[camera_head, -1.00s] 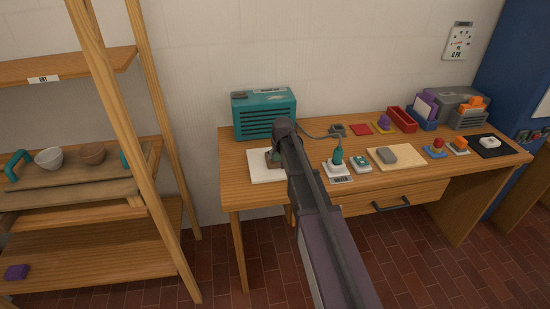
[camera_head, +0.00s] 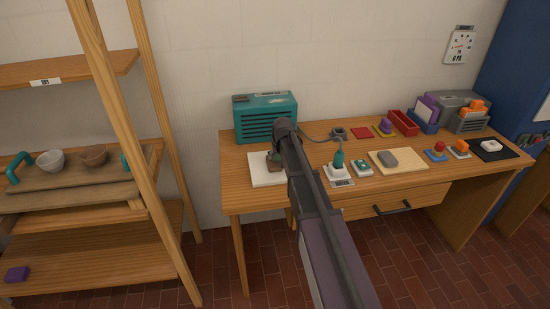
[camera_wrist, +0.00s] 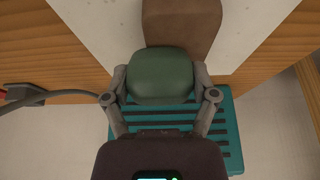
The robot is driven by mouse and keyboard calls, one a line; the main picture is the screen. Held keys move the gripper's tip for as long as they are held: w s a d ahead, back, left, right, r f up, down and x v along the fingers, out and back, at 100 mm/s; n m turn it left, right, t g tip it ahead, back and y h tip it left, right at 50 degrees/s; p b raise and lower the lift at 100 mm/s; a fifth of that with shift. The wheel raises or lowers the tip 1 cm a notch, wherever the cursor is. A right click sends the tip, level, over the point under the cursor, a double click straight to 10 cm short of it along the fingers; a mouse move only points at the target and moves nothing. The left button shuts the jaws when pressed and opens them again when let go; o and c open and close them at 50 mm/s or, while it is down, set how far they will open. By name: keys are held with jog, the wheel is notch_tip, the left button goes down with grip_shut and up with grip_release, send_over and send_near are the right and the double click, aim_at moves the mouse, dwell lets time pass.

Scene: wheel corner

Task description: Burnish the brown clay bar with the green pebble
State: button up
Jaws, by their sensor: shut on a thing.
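My gripper (camera_wrist: 160,82) is shut on the green pebble (camera_wrist: 160,70), a smooth rounded block between its two fingers in the wrist view. The brown clay bar (camera_wrist: 182,24) lies on a white board (camera_wrist: 112,22) and runs from the top of the wrist view to the pebble, which covers part of it. I cannot tell whether pebble and bar touch. In the head view the white board (camera_head: 259,171) is at the desk's left end, with the brown bar (camera_head: 274,166) partly hidden by my arm.
A teal slotted box (camera_head: 264,117) stands right behind the board. A white holder with a green-handled tool (camera_head: 338,165) and a tan board with a grey block (camera_head: 388,158) lie to the right. Further right are small trays and blocks. A wooden shelf (camera_head: 160,120) stands left of the desk.

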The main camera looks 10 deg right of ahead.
jog(key=shift+w, duration=0.7)
jog(key=shift+w, duration=0.2)
jog(key=shift+w, duration=1.05)
jog(key=shift+a, duration=0.2)
jog(key=shift+a+f, duration=0.1)
jog(key=shift+a, duration=1.45)
jog(key=shift+s, duration=0.25)
jog(key=shift+s, duration=1)
